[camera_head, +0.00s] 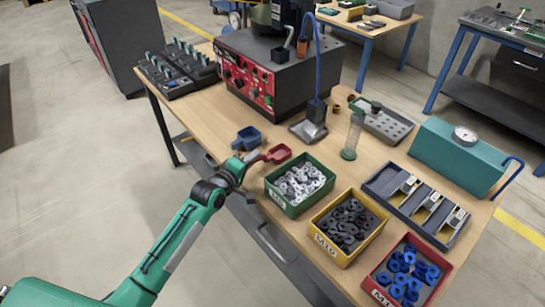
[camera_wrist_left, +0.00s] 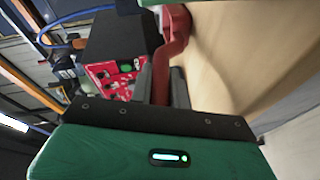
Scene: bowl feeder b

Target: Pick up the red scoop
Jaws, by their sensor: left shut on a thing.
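The red scoop (camera_head: 279,153) is at the near left edge of the table, beside the green bin. My left gripper (camera_head: 252,164) is shut on its handle. In the left wrist view the red handle (camera_wrist_left: 176,32) runs up from between the two dark fingers (camera_wrist_left: 162,86). I cannot tell whether the scoop touches the table or is a little above it. My right gripper is not in view.
A blue scoop (camera_head: 247,138) lies just behind the red one. The green bin (camera_head: 287,207) of light washers, a yellow bin (camera_head: 340,258) and a red bin (camera_head: 373,292) line the near edge. A feeder with a red panel (camera_head: 245,82) stands behind.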

